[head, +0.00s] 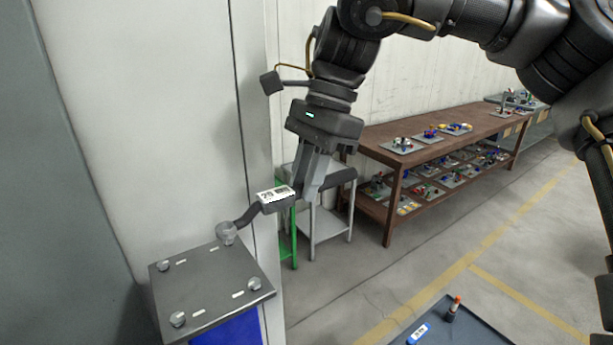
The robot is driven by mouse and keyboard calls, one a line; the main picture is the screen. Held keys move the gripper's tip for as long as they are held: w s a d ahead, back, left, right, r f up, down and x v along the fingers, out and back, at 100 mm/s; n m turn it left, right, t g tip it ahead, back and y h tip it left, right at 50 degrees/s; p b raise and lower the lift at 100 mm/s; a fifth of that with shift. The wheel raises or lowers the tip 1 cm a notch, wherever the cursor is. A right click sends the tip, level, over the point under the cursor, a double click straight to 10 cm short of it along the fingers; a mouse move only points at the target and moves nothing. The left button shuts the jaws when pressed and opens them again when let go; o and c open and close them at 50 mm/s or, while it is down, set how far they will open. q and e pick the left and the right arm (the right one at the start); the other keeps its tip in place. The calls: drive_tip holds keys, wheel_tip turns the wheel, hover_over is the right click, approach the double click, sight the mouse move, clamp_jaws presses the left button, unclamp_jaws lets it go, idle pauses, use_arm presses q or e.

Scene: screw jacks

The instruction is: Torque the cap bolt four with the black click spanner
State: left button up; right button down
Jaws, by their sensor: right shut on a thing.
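A dark cap plate (210,285) lies on a blue body (232,330) at the lower left. Round bolts show at its far left (163,265), near left (178,319) and right (254,284) corners, with small white labels beside them. My right gripper (306,193) is shut on the black click spanner (246,216), around its handle. The spanner's display box (276,196) faces up. Its round grey head (227,232) is over the far right corner of the plate and hides any bolt there. I cannot tell whether it is seated. My left gripper is not in view.
A brown workbench (385,165) with several small assemblies stands at the back right, with a grey stand (325,224) beside it. A dark tray (470,328) at the bottom holds a small orange-topped item (453,309) and a blue one (419,333). A pale wall panel stands behind the plate.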

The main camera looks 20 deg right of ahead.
drive_tip(key=shift+f, duration=0.75)
idle(0.4)
drive_tip(key=shift+s+f+b, duration=0.1)
drive_tip(key=shift+s+b, duration=0.05)
drive_tip(key=shift+b, duration=0.3)
drive_tip(key=s+a+m+t+b, duration=0.1)
drive_tip(key=s+m+t+b, duration=0.2)
drive_tip(key=s+m+b, duration=0.5)
drive_tip(key=shift+s+a+m+b, duration=0.2)
drive_tip(key=shift+s+m+b, duration=0.2)
drive_tip(key=shift+s+m, duration=0.7)
idle(0.3)
